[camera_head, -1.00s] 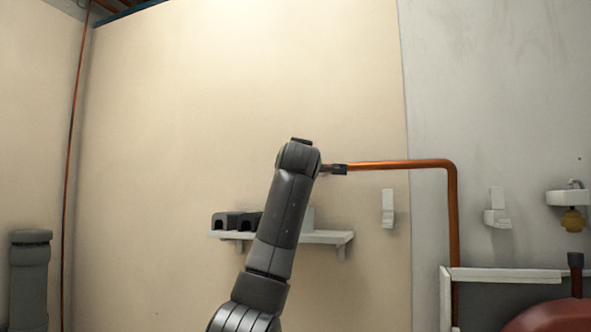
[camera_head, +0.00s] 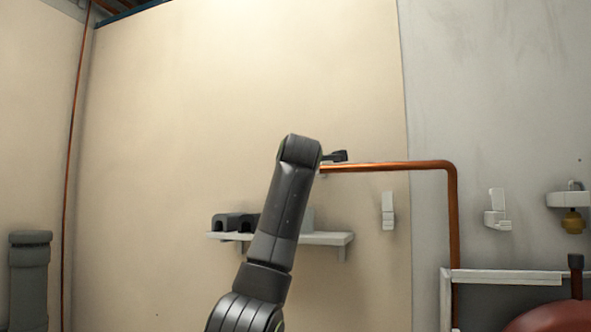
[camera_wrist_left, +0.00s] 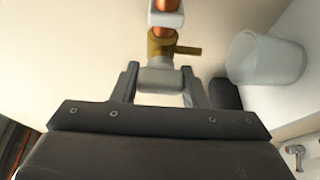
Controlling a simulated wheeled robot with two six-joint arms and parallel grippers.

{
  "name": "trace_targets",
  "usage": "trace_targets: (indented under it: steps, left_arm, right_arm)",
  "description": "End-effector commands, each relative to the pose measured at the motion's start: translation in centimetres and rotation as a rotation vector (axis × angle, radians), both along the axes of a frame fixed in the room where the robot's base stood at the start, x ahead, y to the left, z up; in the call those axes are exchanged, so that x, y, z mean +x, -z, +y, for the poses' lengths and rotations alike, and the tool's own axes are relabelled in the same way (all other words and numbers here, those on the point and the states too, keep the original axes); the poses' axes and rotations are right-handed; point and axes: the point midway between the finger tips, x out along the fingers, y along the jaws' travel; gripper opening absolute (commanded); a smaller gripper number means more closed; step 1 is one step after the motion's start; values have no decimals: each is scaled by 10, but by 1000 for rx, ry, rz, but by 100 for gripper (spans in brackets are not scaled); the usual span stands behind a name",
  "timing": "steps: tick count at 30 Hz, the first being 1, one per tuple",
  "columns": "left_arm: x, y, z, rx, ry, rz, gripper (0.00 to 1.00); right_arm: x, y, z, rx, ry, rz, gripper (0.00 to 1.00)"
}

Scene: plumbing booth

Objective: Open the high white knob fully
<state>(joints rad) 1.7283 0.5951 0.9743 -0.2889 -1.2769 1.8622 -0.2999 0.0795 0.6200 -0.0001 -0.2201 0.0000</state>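The white knob (camera_wrist_left: 160,78) sits at the end of a brass valve body (camera_wrist_left: 163,46) on a copper pipe in the left wrist view. My left gripper (camera_wrist_left: 160,80) has a finger on each side of the knob, and both fingers appear to press against it. In the head view my left gripper (camera_head: 338,156) is small and dark at the end of my left arm, beside the left end of the copper pipe (camera_head: 400,165). My own wrist hides the knob there. My right gripper is not in view.
A white shelf (camera_head: 325,238) with dark objects (camera_head: 235,221) is on the wall behind my left arm. A white cup-like container (camera_wrist_left: 265,58) is right of the gripper in the wrist view. White wall fittings (camera_head: 387,212) and a red rounded object (camera_head: 550,318) are to the right.

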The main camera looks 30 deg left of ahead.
Motion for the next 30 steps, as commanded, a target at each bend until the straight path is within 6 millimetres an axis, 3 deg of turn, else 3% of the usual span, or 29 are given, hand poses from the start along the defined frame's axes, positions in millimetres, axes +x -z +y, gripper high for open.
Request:
trace_targets:
  steps: [1,5,17,23,30]
  left_arm:
    - [0,1,0,-3,1,0,45]
    - [0,1,0,-2,1,1,62]
    - [-5,2,-4,1,1,-1,62]
    - [-30,5,-23,1,3,-4,62]
    - [-76,5,-56,1,4,-6,62]
  right_arm:
    - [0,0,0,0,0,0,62]
    - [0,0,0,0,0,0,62]
    - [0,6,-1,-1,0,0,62]
    - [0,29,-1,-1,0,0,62]
    - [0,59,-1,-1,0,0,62]
